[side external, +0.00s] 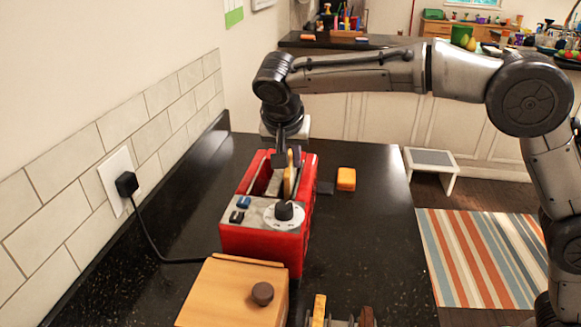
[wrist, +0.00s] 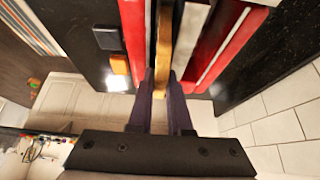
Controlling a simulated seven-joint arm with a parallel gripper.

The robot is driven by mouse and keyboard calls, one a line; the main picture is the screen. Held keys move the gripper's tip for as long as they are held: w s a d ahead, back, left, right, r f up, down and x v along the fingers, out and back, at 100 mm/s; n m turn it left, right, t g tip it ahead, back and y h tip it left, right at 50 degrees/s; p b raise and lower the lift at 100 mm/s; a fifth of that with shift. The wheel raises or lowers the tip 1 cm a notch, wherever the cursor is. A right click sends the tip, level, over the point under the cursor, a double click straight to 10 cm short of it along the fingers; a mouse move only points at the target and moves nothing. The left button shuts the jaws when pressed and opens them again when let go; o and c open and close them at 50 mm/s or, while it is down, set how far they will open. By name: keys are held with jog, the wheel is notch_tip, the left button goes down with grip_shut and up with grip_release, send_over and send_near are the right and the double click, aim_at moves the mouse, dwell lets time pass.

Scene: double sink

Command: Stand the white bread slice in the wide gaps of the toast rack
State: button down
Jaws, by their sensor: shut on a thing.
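My gripper (side external: 290,158) points down over the red toaster (side external: 262,243) and is shut on a thin bread slice (side external: 289,182) with a golden-brown edge. The slice stands upright in the toaster's right-hand slot, its lower part hidden inside. In the wrist view my gripper's dark fingers (wrist: 163,88) lie on both sides of the slice (wrist: 164,40), between the red toaster walls (wrist: 133,35). Only the slice's edge shows, so I cannot tell whether it is the white one. No toast rack shows clearly; a partly cut-off item with upright pieces (side external: 319,308) stands at the bottom edge.
A wooden box with a dark knob (side external: 235,292) stands in front of the toaster. An orange-yellow block (side external: 346,179) lies to its right. A black cord runs to the wall plug (side external: 127,184) at left.

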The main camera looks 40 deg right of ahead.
notch_tip(320, 180, up, 14)
jog(key=s+a+g+y, duration=0.1)
jog(key=s+a, duration=0.4)
jog(key=s, duration=0.8)
jog(key=s+a, duration=0.4)
jog(key=s, duration=0.9)
notch_tip(320, 180, down, 23)
jog(key=shift+s, duration=0.2)
jog(key=shift+f, duration=0.1)
jog(key=shift+c, duration=2.2)
grip_release()
